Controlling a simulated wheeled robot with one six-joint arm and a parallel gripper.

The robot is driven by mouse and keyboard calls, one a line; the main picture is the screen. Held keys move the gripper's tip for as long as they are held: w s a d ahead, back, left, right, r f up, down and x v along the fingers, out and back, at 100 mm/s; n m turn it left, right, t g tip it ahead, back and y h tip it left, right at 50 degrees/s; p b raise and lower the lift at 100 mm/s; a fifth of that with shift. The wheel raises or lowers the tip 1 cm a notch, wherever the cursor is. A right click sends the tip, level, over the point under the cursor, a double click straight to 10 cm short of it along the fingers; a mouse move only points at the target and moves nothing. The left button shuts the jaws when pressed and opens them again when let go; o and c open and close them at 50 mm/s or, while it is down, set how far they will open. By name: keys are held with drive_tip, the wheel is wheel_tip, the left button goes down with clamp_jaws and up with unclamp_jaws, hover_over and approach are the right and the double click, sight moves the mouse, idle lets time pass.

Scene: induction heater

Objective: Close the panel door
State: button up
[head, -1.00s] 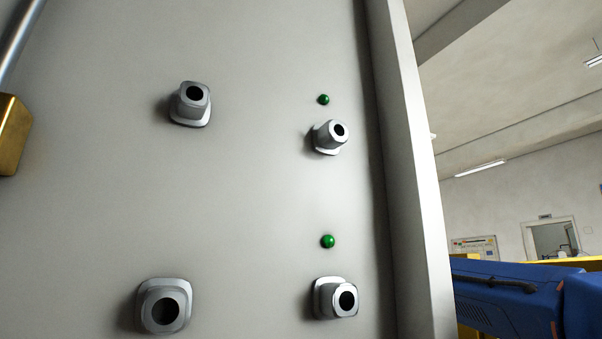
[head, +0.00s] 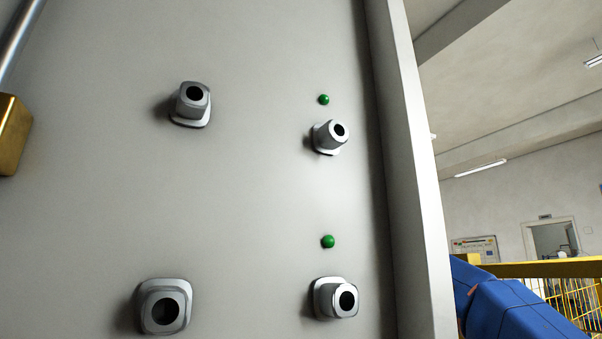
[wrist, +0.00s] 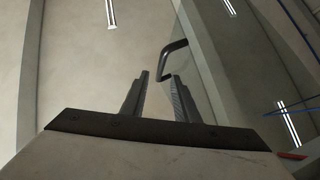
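My gripper (wrist: 159,77) shows in the wrist view with its two dark fingers apart and nothing clearly held between them. A dark bent handle (wrist: 174,46) stands just beyond the fingertips, its lower end lined up with the gap. It seems fixed to a thin pale panel (wrist: 205,75), possibly the panel door; how far it is from the fingers I cannot tell. In the head view, a grey panel face (head: 250,190) with a raised right edge (head: 410,170) fills most of the picture. My gripper is outside the head view.
The grey face carries several protruding sockets (head: 165,306) and two green lights (head: 328,241). A brass block (head: 12,133) with a metal rod is at the left. My blue arm is at the lower right, with a yellow rail (head: 550,269) and mesh fence behind it.

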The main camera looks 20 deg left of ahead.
drive_tip(key=shift+x, duration=1.95)
drive_tip(key=shift+c, duration=0.7)
clamp_jaws()
